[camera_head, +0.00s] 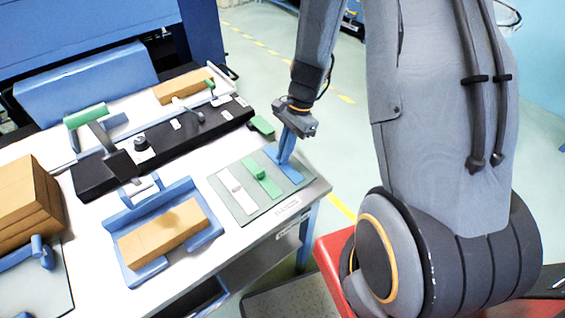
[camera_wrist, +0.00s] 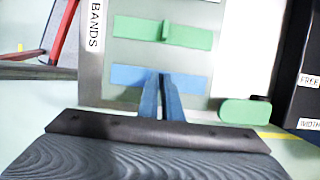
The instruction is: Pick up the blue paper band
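The blue paper band (camera_head: 291,173) lies flat on the grey board (camera_head: 246,205), to the right of a green band (camera_head: 268,186) and a white band (camera_head: 238,190). In the wrist view the blue band (camera_wrist: 131,76) shows on both sides of my fingers, below the green band (camera_wrist: 190,37). My gripper (camera_head: 282,160) points down with its blue fingertips at the middle of the blue band. In the wrist view the fingertips (camera_wrist: 161,78) are nearly together at the band's middle and appear closed on its raised tab, which they mostly hide.
A blue tray (camera_head: 130,217) with a brown block stands left of the board. A black machine (camera_head: 160,145) with a green knob lies behind it. Brown boxes (camera_head: 25,200) stand at far left. A green rounded piece (camera_head: 262,125) is near the board's back corner. The table edge is close.

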